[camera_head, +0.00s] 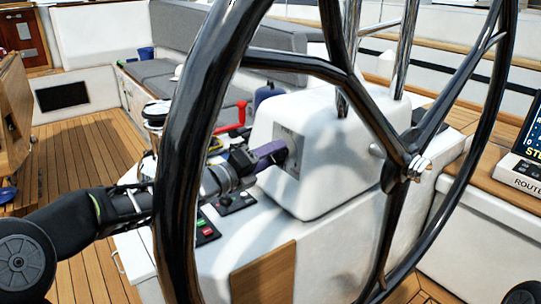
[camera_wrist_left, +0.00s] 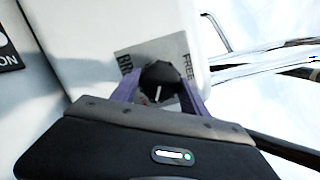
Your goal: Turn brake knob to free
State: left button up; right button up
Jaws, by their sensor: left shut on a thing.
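The brake knob (camera_wrist_left: 160,82) is black with a white pointer line, on a grey plate (camera_wrist_left: 190,47) lettered "BR..." at the left and "FREE" at the right. In the left wrist view, my left gripper (camera_wrist_left: 157,92) has its purple fingers on both sides of the knob, shut on it. The pointer line stands nearly upright in that view, toward the gripper. My right gripper is in neither view.
A large black steering wheel (camera_head: 178,190) stands in front of the pedestal, with my left arm passing behind its rim. A red lever (camera_head: 232,128) and a switch panel (camera_head: 206,230) are near the gripper. A display (camera_head: 534,135) is at the right.

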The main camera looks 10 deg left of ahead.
pick_arm(q)
jog(key=shift+n, duration=0.3)
jog(key=n+g+p, duration=0.1)
jog(key=n+p, duration=0.6)
jog(key=p, duration=0.2)
jog(key=n+g+p, duration=0.1)
jog(key=n+p, duration=0.6)
jog(key=p, duration=0.3)
jog(key=n+g+p, duration=0.1)
jog(key=n+p, duration=0.6)
jog(key=p, duration=0.2)
jog(key=shift+a+r+n+g+h, duration=0.1)
jog(key=shift+r+n+g+h, duration=0.05)
jog(key=shift+n+g+h, duration=0.2)
jog(key=shift+p, duration=0.3)
jog(key=o, duration=1.4)
jog(key=shift+c, duration=0.2)
